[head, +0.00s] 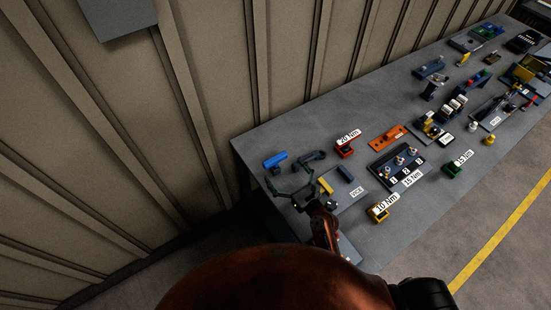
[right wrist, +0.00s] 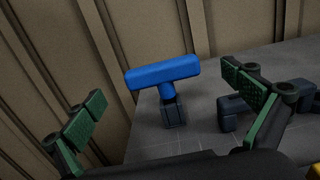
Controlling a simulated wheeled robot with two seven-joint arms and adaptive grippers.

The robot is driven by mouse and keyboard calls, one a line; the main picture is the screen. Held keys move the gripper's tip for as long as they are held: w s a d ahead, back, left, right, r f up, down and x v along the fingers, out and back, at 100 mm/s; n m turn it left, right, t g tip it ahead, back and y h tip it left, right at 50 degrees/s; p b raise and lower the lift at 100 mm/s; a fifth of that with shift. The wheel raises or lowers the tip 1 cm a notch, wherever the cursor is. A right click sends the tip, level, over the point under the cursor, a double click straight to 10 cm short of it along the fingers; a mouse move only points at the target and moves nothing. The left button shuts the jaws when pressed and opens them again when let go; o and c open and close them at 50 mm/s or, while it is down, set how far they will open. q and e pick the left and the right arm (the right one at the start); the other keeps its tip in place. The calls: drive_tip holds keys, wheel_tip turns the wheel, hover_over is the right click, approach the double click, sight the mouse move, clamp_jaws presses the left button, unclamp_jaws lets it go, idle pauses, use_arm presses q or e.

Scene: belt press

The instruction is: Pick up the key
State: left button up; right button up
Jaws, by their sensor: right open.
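The key looks like a blue T-shaped piece (head: 275,160) near the far left corner of the grey table. In the right wrist view its thick blue crossbar (right wrist: 163,73) lies sideways on top of a short dark stem or holder (right wrist: 174,112). My right gripper (head: 289,176) is open and empty. In the right wrist view its two green-padded fingers (right wrist: 168,92) stand apart, one on each side of the key, with the key beyond them. Neither finger appears to touch it. My left gripper is not in view.
A dark blue part (right wrist: 233,106) lies beside the right finger. A yellow piece (head: 325,185), a red block (head: 345,150) and an orange plate (head: 388,137) are on the table (head: 262,143). More fixtures stand farther right. A ribbed wall (head: 235,60) rises behind.

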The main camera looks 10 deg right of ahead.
sight(275, 158)
drive_tip(key=x, duration=0.4)
drive_tip(key=shift+w+a, duration=0.2)
drive_tip(key=shift+w, duration=0.15)
drive_tip(key=shift+w+a, duration=0.1)
drive_tip(key=shift+w, duration=0.3)
drive_tip(key=shift+w+a, duration=0.1)
drive_tip(key=shift+w, duration=0.05)
drive_tip(key=c, duration=0.7)
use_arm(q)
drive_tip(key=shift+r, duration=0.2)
use_arm(e)
drive_tip(key=c, duration=0.7)
use_arm(q)
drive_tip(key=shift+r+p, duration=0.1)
drive_tip(key=shift+p, duration=0.2)
use_arm(e)
drive_tip(key=shift+r, duration=0.1)
drive_tip(key=shift+r+p, duration=0.4)
use_arm(q)
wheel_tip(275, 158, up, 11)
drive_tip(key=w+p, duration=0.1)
drive_tip(key=p, duration=0.9)
use_arm(e)
wheel_tip(275, 158, up, 9)
